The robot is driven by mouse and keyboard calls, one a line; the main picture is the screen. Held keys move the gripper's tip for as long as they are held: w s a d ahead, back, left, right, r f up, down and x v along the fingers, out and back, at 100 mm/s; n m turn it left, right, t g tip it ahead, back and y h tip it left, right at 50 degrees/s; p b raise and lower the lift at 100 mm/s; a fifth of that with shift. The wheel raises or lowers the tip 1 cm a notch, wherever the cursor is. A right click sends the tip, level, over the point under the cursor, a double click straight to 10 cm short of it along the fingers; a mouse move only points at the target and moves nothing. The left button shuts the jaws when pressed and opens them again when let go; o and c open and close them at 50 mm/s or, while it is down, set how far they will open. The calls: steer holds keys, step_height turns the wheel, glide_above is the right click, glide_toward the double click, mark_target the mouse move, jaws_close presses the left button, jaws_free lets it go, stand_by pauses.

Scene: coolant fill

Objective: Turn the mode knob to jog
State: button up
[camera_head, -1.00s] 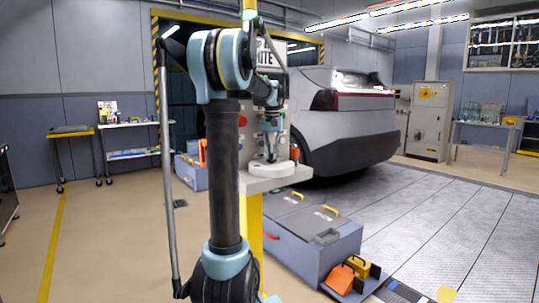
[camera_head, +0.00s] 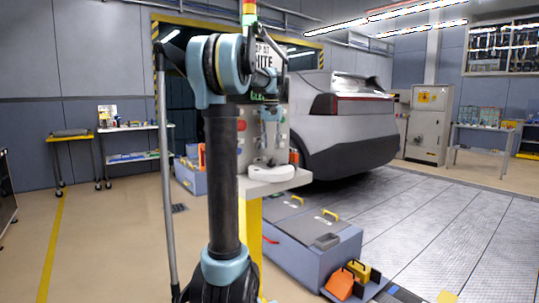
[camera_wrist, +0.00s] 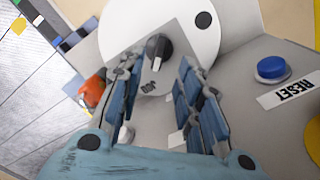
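The mode knob (camera_wrist: 157,48) is black with a white mark on its lower end. It sits on a grey plate on a white round disc (camera_wrist: 195,22). A short dark label (camera_wrist: 149,87) lies just below it, too small to read surely. The white mark faces roughly toward this label in the wrist view. My gripper (camera_wrist: 160,68) is open, its blue fingers apart on either side below the knob, with nothing between the tips. Contact with the knob is not visible. In the head view the disc (camera_head: 271,173) rests on the console shelf, and the knob cannot be made out.
A blue button (camera_wrist: 271,68) labelled RESET (camera_wrist: 289,90) stands right of the disc. A grey chest (camera_head: 310,240) and an orange container (camera_head: 340,283) stand on the floor beside the console. A silver car (camera_head: 345,125) is behind. The floor at left is open.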

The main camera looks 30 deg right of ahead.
step_height(320, 180, up, 6)
steer(key=shift+f, duration=0.1)
stand_by(0.7)
